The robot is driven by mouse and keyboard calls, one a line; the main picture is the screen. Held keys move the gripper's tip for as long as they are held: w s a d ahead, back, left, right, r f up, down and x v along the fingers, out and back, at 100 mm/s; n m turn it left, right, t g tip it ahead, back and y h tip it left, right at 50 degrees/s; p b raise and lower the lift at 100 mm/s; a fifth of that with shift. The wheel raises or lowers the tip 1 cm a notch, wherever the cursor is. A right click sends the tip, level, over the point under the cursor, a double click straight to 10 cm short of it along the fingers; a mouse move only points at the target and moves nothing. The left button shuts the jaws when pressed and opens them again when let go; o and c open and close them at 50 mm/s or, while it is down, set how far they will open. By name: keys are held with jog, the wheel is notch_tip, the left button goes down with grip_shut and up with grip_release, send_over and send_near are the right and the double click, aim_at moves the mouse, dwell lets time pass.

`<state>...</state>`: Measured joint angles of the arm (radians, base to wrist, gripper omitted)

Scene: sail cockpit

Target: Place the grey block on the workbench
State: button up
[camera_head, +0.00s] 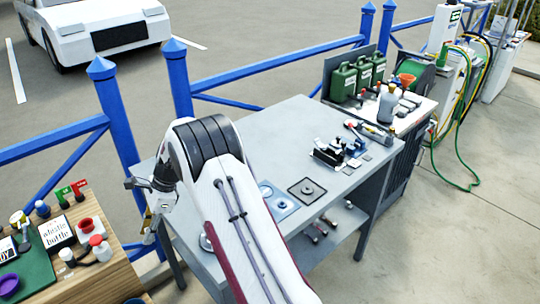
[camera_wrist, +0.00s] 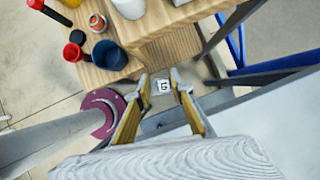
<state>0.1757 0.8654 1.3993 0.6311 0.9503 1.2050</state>
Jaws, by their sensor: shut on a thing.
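The grey workbench (camera_head: 275,135) stands in the middle of the head view, its top partly hidden by my arm. My gripper (camera_head: 150,226) is at the left of the bench, between it and a wooden table. In the wrist view my gripper (camera_wrist: 162,82) has its yellowish fingers shut on a small pale grey block (camera_wrist: 163,87) with dark marks on its face. The block is held in the air at the fingertips. It is too small to make out in the head view.
The wooden table (camera_head: 105,278) at the lower left holds bottles, cups and a sign. On the bench are a dark square plate (camera_head: 307,190), a blue plate (camera_head: 281,203) and small metal tools (camera_head: 340,152). The bench's far left is clear. Blue railings (camera_head: 125,125) run behind.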

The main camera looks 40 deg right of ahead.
jog(key=w+d+r+m, duration=0.1)
jog(key=w+d, duration=0.1)
jog(key=w+d+r+m+t, duration=0.1)
jog(key=w+d+r, duration=0.1)
jog(key=w+d+r+m+t, duration=0.1)
jog(key=w+d+m, duration=0.1)
jog(key=w+d, duration=0.1)
jog(key=shift+d+r+h, duration=0.1)
jog(key=shift+r+h, duration=0.3)
jog(key=w+d+r+m, duration=0.1)
jog(key=d, duration=0.1)
jog(key=w+d+r+m, duration=0.1)
jog(key=d, duration=0.1)
jog(key=w+d+r+m+t+h, duration=0.1)
jog(key=d, duration=0.2)
jog(key=shift+w+r, duration=0.25)
jog(key=d+r+m+t+h, duration=0.1)
jog(key=d+r+m+h, duration=0.2)
jog(key=d, duration=1.5)
jog(key=r+m, duration=0.1)
jog(key=m, duration=0.3)
jog(key=shift+w+r+m+t, duration=0.15)
jog(key=shift+w+m+t, duration=0.15)
jog(key=shift+w+m, duration=0.1)
jog(key=shift+d, duration=0.1)
jog(key=shift+f, duration=2.55)
jog(key=shift+f, duration=2.45)
